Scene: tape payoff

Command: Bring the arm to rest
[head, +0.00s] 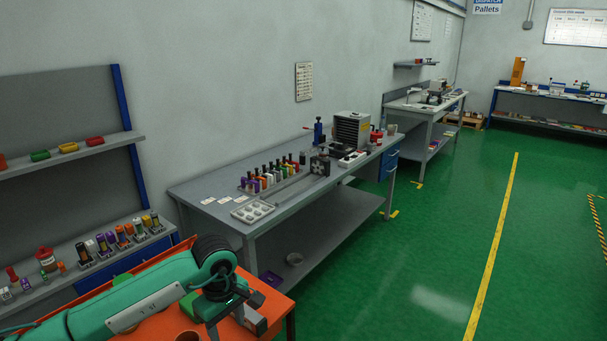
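My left arm comes in from the lower left and ends in my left gripper (240,312), which is low in the head view above an orange-topped surface (279,305). The gripper is dark and grey and seen from above and behind. Its fingertips are partly hidden, so I cannot tell whether it is open or shut, or whether it holds anything. My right gripper is not in view.
A grey workbench (222,213) with a row of coloured items (265,178) and a white-celled tray (253,212) stands beyond the gripper. A shelf rack (60,170) with small goods is at the left. The green floor (420,240) at the right is clear.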

